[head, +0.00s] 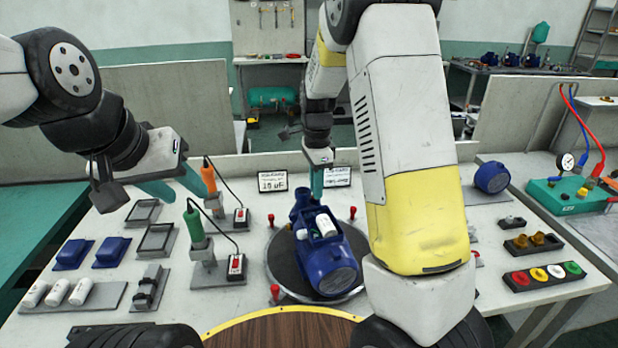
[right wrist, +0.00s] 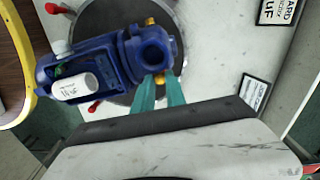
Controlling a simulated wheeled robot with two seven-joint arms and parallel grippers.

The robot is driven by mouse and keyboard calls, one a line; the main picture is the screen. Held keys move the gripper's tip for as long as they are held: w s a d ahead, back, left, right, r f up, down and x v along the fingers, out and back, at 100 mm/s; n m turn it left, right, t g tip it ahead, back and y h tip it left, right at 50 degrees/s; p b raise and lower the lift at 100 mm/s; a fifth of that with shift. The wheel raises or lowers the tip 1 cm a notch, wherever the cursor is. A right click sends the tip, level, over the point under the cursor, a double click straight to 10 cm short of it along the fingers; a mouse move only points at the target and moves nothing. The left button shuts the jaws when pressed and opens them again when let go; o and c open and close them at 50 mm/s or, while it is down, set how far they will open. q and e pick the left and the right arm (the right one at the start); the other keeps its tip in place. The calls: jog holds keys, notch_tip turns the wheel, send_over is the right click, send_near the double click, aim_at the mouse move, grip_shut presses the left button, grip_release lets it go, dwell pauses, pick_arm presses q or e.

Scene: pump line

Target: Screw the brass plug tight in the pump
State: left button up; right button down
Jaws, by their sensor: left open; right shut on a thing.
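The blue pump (head: 335,262) lies on a dark round plate (head: 280,262) in the middle of the bench. In the right wrist view the pump (right wrist: 115,58) shows its round port, with brass pieces on opposite sides of it. My right gripper (right wrist: 159,80) is shut on the lower brass plug (right wrist: 160,77), at the pump's side; the fingertips mostly hide it. In the head view the right fingers (head: 317,185) come down behind the pump. How deep the plug sits cannot be told. My left gripper (head: 190,197) is open and empty above the bench's left part, apart from the pump.
Two corded tools, orange (head: 208,175) and green (head: 194,226), stand left of the pump. Red knobs (head: 275,291) ring the plate. A tray with brass plugs (head: 537,239) and a tray of coloured caps (head: 538,275) lie right. Two sign cards (head: 272,181) stand behind.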

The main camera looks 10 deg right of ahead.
jog(key=shift+s+a+f, duration=0.1)
jog(key=shift+s+f, duration=0.05)
jog(key=shift+s, duration=0.05)
jog(key=shift+m, duration=1.7)
jog(key=m, duration=0.3)
jog(key=c, duration=1.4)
grip_release()
jog(key=shift+c, duration=0.2)
jog(key=shift+w, duration=0.1)
jog(key=shift+w+n, duration=0.1)
jog(key=shift+n, duration=1.5)
